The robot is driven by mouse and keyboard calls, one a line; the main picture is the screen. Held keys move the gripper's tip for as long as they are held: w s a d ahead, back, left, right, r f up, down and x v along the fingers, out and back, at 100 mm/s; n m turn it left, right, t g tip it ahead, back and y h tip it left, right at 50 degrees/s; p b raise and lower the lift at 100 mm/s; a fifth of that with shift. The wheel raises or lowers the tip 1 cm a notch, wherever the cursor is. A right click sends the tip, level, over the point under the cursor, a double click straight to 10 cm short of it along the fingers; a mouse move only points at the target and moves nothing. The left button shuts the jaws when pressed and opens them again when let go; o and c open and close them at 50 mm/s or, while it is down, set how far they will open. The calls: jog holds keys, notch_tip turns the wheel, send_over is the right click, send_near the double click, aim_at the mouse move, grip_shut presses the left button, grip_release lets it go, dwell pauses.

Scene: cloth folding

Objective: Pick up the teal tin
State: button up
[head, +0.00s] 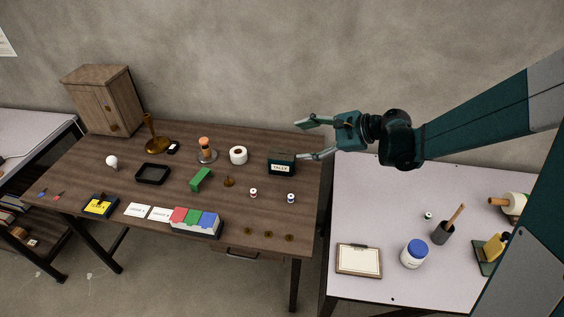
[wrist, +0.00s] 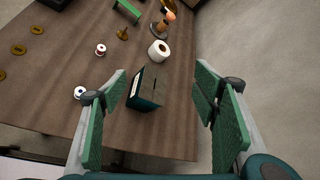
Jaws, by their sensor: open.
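The teal tin (head: 281,163) is a dark teal box with a white label. It stands upright near the right end of the brown table, at the back. My gripper (head: 299,140) is open and empty, with its two fingers spread just above and behind the tin in the head view. In the wrist view the tin (wrist: 146,88) lies ahead of my open gripper (wrist: 163,84), nearer the left finger, with a clear gap to the right finger. I see no contact between the fingers and the tin.
A white tape roll (head: 238,155) stands left of the tin. Two small spools (head: 291,198) and a brass piece (head: 229,181) lie in front. A green bracket (head: 201,179) is farther left. A white table (head: 385,205) adjoins on the right. The table's right edge is close to the tin.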

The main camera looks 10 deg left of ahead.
aim_at(288, 154)
jog(key=w+a+f+m+y, duration=0.1)
jog(key=f, duration=0.1)
jog(key=w+a+f+m+g+y, duration=0.1)
jog(key=w+a+f, duration=0.1)
jog(key=w+a+f+y, duration=0.1)
jog(key=f, duration=0.1)
jog(key=shift+w+a+m, duration=0.3)
jog(key=shift+a+m, duration=0.05)
jog(key=shift+m, duration=0.05)
jog(key=f+y, duration=0.1)
jog(key=a+f+m+g, duration=0.1)
jog(key=f, duration=0.1)
jog(key=w+a+f+y, duration=0.1)
jog(key=f, duration=0.1)
jog(key=shift+w+m+y, duration=0.1)
jog(key=shift+m+y, duration=0.2)
jog(key=shift+a+f+m+g+y, duration=0.15)
jog(key=shift+f+m+g+y, duration=0.25)
jog(key=shift+f, duration=0.7)
jog(key=shift+a, duration=0.1)
jog(key=shift+a+b, duration=0.35)
jog(key=shift+a, duration=0.85)
jog(key=shift+a, duration=0.15)
jog(key=shift+a+f+b, duration=0.15)
jog(key=shift+a+b, duration=0.2)
jog(key=shift+a, duration=0.9)
jog(key=shift+a+f+b, duration=0.1)
jog(key=shift+a+b, duration=0.2)
jog(key=shift+a, duration=0.95)
jog(key=shift+c, duration=0.5)
